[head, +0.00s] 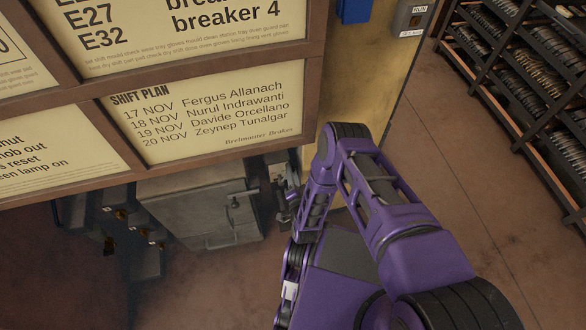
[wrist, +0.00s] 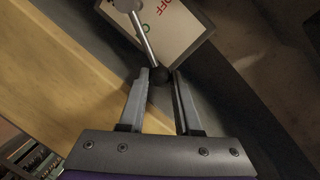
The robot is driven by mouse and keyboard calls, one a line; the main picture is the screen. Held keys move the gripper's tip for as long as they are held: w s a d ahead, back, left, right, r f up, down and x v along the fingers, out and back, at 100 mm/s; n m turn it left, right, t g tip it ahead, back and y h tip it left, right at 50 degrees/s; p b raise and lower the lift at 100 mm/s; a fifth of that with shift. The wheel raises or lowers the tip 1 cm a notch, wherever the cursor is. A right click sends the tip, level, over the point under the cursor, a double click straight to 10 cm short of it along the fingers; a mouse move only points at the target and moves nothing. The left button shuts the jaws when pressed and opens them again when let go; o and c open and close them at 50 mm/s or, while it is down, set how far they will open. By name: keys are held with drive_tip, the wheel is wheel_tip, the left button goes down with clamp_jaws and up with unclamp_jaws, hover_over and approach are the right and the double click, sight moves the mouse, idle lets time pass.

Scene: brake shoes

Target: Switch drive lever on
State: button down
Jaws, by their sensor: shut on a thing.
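The drive lever (wrist: 144,38) shows in the wrist view as a bright metal rod with a black ball knob (wrist: 160,75) at its end. It comes from a hub at the top edge, in front of a pale plate (wrist: 185,30) with red OFF lettering and a partly hidden green mark. My gripper (wrist: 162,77) is shut on the knob, with one finger on each side of it. In the head view my purple arm reaches down beside the yellow post, and the lever is too small or hidden to make out there.
A notice board (head: 210,152) with a shift plan fills the upper left of the head view. A grey cabinet (head: 190,205) stands below it. The yellow post (head: 365,70) carries a small box marked RUN (head: 411,17). Shelves of brake shoes (head: 520,75) stand right; floor between is clear.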

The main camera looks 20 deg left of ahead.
idle(0.4)
drive_tip(key=c, duration=0.9)
unclamp_jaws()
